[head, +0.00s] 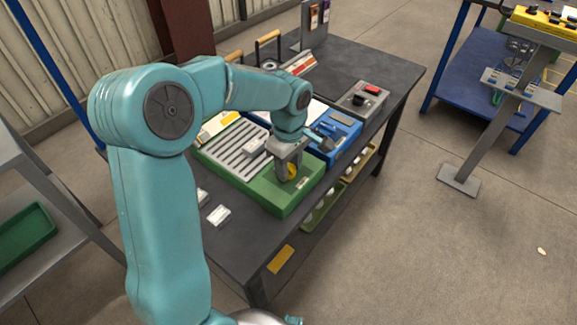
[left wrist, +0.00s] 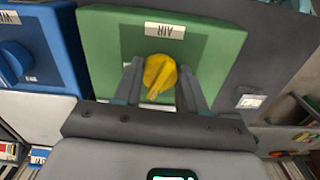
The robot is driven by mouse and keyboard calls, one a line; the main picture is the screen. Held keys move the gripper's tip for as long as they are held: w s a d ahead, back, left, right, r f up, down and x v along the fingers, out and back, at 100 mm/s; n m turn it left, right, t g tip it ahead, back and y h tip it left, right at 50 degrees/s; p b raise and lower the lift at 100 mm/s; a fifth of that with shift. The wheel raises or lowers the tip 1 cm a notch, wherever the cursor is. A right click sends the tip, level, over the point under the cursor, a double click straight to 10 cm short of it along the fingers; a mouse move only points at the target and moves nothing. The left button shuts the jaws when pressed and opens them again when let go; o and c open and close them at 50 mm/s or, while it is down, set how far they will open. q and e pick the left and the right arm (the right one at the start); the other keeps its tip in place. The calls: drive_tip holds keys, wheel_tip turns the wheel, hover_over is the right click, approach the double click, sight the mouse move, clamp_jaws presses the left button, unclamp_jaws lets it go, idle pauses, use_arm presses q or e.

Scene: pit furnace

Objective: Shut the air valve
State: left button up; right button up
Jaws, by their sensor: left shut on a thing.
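The air valve is a yellow knob (left wrist: 158,76) on a green box (head: 274,199), under a label reading AIR (left wrist: 165,30) in the left wrist view. In the head view the knob (head: 292,170) shows between the fingers. My left gripper (head: 287,172) reaches down over the green box and is shut on the yellow knob. In the left wrist view its two fingers (left wrist: 160,88) stand on either side of the knob. The knob's pointer end faces toward the bottom of that view, slightly left. My right gripper is not in view.
A blue box (head: 345,130) with a blue knob (left wrist: 18,60) stands beside the green box. A grey box with a red and black part (head: 363,97) sits farther right on the dark table (head: 395,70). Small white blocks (head: 218,215) lie near the front-left edge.

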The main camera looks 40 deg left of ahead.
sight(289, 166)
use_arm(q)
drive_tip(key=shift+n+b, duration=0.3)
drive_tip(key=shift+n, duration=1.4)
drive_tip(key=shift+w, duration=0.1)
drive_tip(key=o, duration=1.1)
drive_tip(key=shift+c, duration=0.2)
wheel_tip(289, 166, up, 16)
drive_tip(key=p, duration=0.3)
drive_tip(key=shift+r+p, duration=0.2)
drive_tip(key=shift+p, duration=0.2)
drive_tip(key=shift+r, duration=0.1)
